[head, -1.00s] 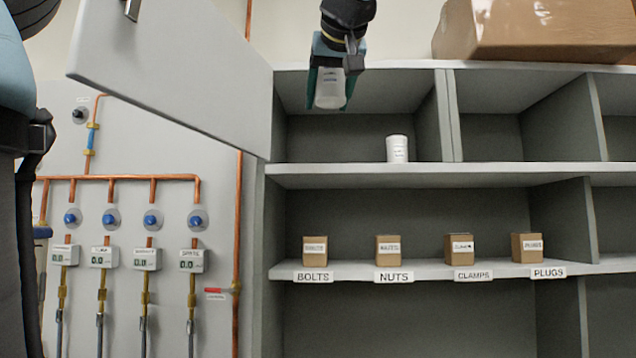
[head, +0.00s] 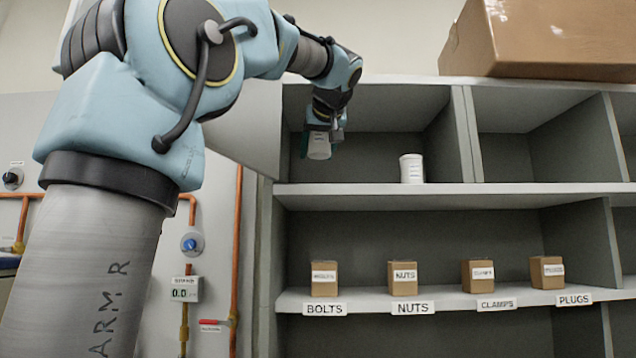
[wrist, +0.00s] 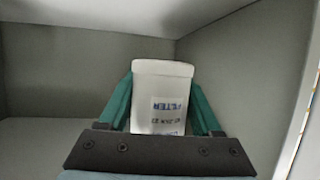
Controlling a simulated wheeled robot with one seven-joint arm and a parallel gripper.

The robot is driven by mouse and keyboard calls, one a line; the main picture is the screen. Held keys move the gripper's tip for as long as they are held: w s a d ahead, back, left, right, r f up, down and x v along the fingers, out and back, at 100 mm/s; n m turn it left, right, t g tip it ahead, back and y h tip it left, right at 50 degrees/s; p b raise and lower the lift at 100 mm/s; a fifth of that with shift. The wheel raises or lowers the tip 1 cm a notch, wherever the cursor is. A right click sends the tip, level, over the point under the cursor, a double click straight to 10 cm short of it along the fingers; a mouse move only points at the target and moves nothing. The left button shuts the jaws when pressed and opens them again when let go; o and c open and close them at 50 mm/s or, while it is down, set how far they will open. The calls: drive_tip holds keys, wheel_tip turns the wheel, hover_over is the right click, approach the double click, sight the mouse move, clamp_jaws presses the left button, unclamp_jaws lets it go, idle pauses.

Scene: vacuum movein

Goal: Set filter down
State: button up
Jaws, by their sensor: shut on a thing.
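My gripper (head: 322,141) is shut on a white filter (head: 319,148) inside the upper left shelf compartment. The filter is above the shelf board (head: 400,189), with a visible gap under it. In the wrist view the filter (wrist: 162,95), labelled "FILTER", sits between the green fingers of my gripper (wrist: 160,100). A second white canister (head: 412,168) stands upright on the same board, to the right of the held filter and apart from it.
Small boxes, including the bolts box (head: 324,278) and nuts box (head: 403,278), stand on the shelf below. A large cardboard box (head: 550,38) is on top. An open grey door (head: 245,125) is left of the compartment. The board between filter and canister is clear.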

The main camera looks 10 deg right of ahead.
drive_tip(key=w, duration=0.4)
drive_tip(key=shift+d+r+p, duration=0.1)
drive_tip(key=shift+d+p, duration=0.25)
drive_tip(key=shift+w+f, duration=0.25)
drive_tip(key=shift+f, duration=0.1)
drive_tip(key=shift+s+f, duration=0.15)
drive_tip(key=shift+f, duration=0.7)
wheel_tip(320, 180, down, 4)
drive_tip(key=shift+f, duration=0.1)
drive_tip(key=shift+w+d+f, duration=0.1)
drive_tip(key=shift+w+f, duration=0.15)
drive_tip(key=shift+f, duration=0.05)
drive_tip(key=shift+f, duration=0.15)
drive_tip(key=o, duration=1.5)
